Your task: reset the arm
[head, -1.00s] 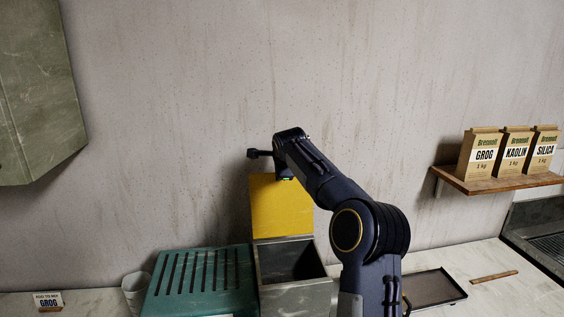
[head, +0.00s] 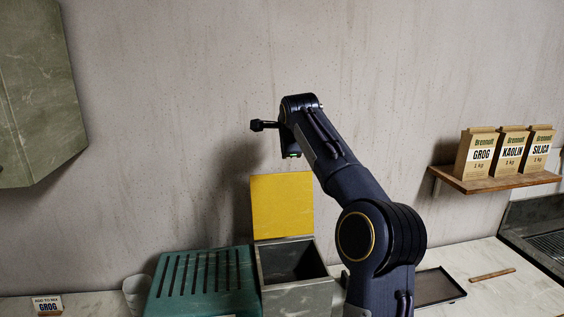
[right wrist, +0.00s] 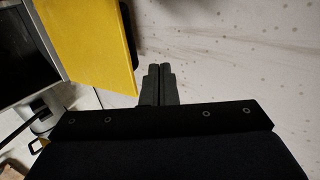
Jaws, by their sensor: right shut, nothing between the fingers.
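My right arm (head: 340,180) reaches up from the lower right of the head view, with its wrist raised above the open box. My right gripper (right wrist: 160,72) shows in the right wrist view with its two dark fingers together and nothing between them. The grey box (head: 290,297) stands on the counter with its yellow lid (head: 282,205) upright at the back. The lid also shows at the upper left of the right wrist view (right wrist: 100,40), to the left of the fingers. My left gripper is in neither view.
A green slotted rack (head: 200,282) and a cup (head: 135,292) stand left of the box. A dark tray (head: 438,288) and a wooden stick (head: 492,274) lie to the right. The shelf (head: 490,181) holds three bags.

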